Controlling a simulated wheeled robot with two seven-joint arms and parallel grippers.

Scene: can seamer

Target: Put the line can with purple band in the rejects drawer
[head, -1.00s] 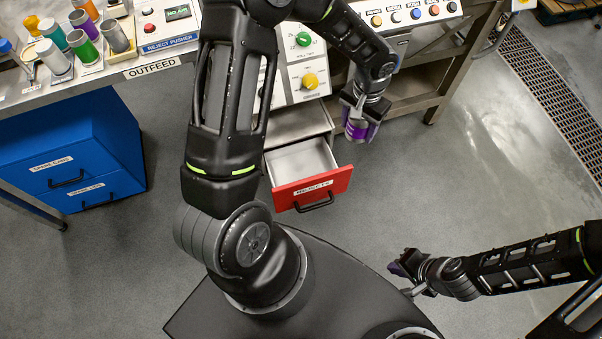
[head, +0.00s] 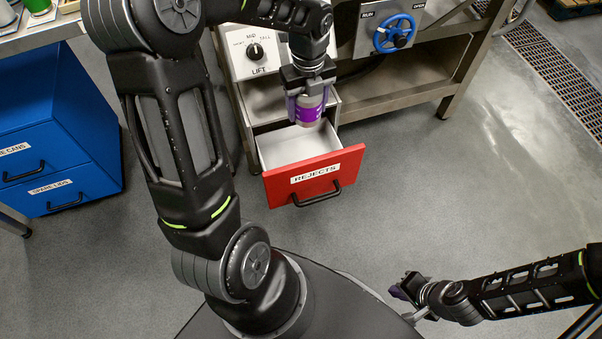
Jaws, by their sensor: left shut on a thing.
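The can with the purple band (head: 309,110) is in my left gripper (head: 308,95), whose fingers are shut on it from both sides. The can hangs roughly upright above the back part of the open rejects drawer (head: 314,175), which has a red front, a white label and a dark handle. Part of the drawer's pale inside shows below and left of the can. Whether the can's lower end is inside the drawer's rim I cannot tell. My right gripper (head: 399,290) is at the lower right, away from the drawer; its fingers are too small and turned to read.
A lift dial panel (head: 254,50) stands behind the drawer, and a blue handwheel (head: 394,33) is to its right. The blue spare drawers (head: 60,135) stand at the left. The floor right of the rejects drawer is clear.

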